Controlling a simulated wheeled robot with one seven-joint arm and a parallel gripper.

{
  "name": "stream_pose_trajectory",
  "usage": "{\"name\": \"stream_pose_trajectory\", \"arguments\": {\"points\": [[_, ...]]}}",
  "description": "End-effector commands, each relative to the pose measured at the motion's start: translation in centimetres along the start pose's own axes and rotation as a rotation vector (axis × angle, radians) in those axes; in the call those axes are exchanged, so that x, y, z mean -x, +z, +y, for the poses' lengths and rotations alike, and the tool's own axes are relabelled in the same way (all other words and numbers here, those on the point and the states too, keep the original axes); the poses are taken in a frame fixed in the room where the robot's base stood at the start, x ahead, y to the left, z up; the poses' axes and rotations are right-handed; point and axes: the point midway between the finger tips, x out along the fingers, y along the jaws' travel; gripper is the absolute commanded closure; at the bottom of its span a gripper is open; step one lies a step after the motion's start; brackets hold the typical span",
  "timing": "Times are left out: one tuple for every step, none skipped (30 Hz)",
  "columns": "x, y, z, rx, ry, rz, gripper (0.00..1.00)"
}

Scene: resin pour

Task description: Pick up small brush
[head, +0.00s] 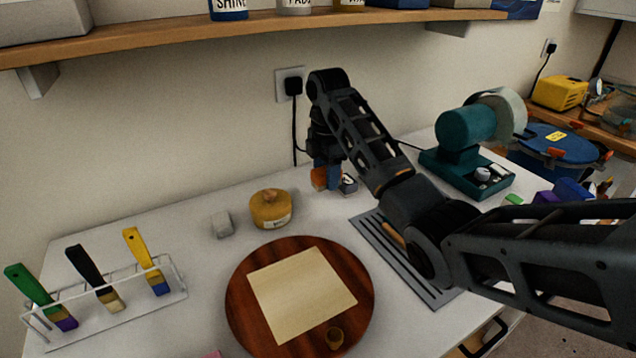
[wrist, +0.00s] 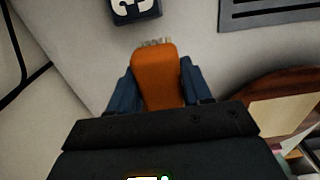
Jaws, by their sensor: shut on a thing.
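My gripper (head: 334,176) is low over the back of the white table, beside the wall. In the wrist view its blue fingers (wrist: 160,85) are shut on the sides of an orange brush (wrist: 158,78), with a short row of pale bristles at its far end. The orange brush also shows in the head view (head: 319,178), partly hidden by the gripper. I cannot tell whether it touches the table. Three larger brushes, green (head: 28,284), black (head: 85,265) and yellow (head: 137,248), stand tilted in a clear rack (head: 128,309) at the left.
A dark block with a white mark (head: 348,184) lies close beside my gripper; it also shows in the wrist view (wrist: 135,10). A yellow round pot (head: 271,211), a grey cube (head: 221,224), a round wooden board (head: 245,325), a slotted grey mat (head: 375,238) and a teal machine (head: 466,128) stand around.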

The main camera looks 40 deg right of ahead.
Motion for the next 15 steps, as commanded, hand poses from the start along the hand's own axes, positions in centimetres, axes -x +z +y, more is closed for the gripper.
{"name": "stream_pose_trajectory", "arguments": {"points": [[1.3, 0.7, -0.7, -0.003, 0.001, -0.001, 0.87], [1.6, 0.9, -0.9, -0.001, 0.001, -0.001, 0.87], [2.0, 1.3, -1.4, -0.002, 0.000, 0.000, 0.87], [2.2, 1.5, -1.7, -0.001, 0.000, 0.000, 0.87], [2.6, 1.8, -2.0, -0.001, 0.000, 0.000, 0.87], [2.5, 2.2, -2.2, -0.002, 0.004, -0.003, 0.87], [2.5, 2.5, -2.4, -0.002, 0.006, -0.004, 0.87], [2.8, 2.7, -2.6, -0.002, 0.007, -0.004, 0.87], [3.0, 3.0, -2.9, -0.002, 0.007, -0.005, 0.87], [3.1, 3.2, -3.1, -0.002, 0.006, -0.005, 0.87], [3.2, 3.3, -3.4, -0.001, 0.004, -0.004, 0.87], [3.4, 3.6, -3.8, 0.000, 0.001, -0.003, 0.87], [3.5, 3.8, -4.0, -0.002, 0.004, -0.004, 0.87], [3.8, 4.1, -4.1, -0.001, 0.008, -0.005, 0.87], [4.0, 4.3, -4.4, -0.001, 0.009, -0.004, 0.87]]}}
